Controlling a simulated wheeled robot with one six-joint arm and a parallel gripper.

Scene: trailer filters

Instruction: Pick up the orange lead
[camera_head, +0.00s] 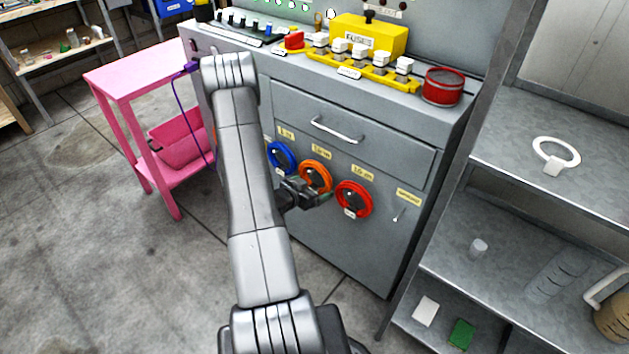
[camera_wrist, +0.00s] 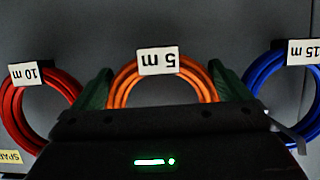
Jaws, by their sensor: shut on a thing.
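The orange lead (camera_head: 316,164) is a coil hanging on the front of the grey cabinet, between a blue coil and a red coil. In the wrist view the orange lead (camera_wrist: 204,80) carries a white tag reading "5 m", upside down. My gripper (camera_head: 314,194) is at the lower part of the orange coil, with a green finger on each side of it. It is shut on the orange lead. The coil still appears at its place against the cabinet front. Its lower part is hidden by the gripper body in the wrist view.
The blue lead (camera_head: 282,157) and the red lead (camera_head: 354,199) hang close on either side. A drawer handle (camera_head: 337,130) is above. A grey shelf unit (camera_head: 540,185) stands at right, a pink trolley (camera_head: 135,75) at left.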

